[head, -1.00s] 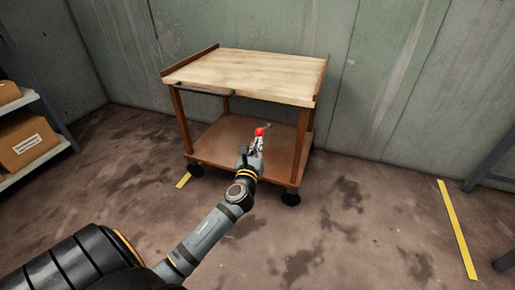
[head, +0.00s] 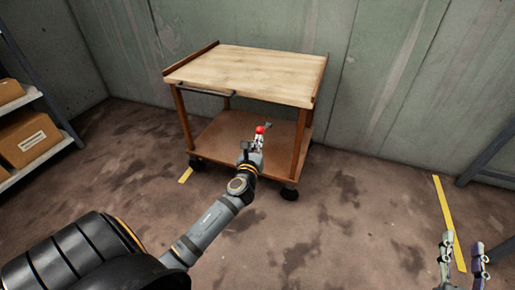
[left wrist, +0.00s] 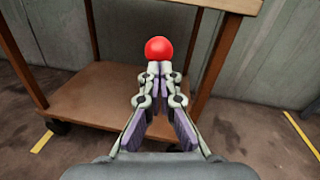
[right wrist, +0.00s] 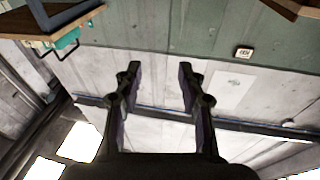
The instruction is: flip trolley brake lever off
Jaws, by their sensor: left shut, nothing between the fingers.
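The trolley (head: 245,72) has a pale wooden top, a brown lower shelf (head: 222,135) and dark castors. The red ball knob (head: 260,129) of the brake lever shows at its front; a thin grey rod shows beside it, and the rest of the lever is hidden. My left gripper (head: 258,139) is shut and empty, its tips right at the knob. In the left wrist view the knob (left wrist: 158,50) sits just beyond the closed fingertips (left wrist: 159,68); I cannot tell whether they touch. My right gripper (head: 462,250) is open and empty at the lower right, away from the trolley.
Yellow floor strips lie at the right (head: 449,222) and by the trolley's left castor (head: 185,175). A shelf with cardboard boxes (head: 27,138) stands at the left. A green wall is behind the trolley. The floor in front is clear.

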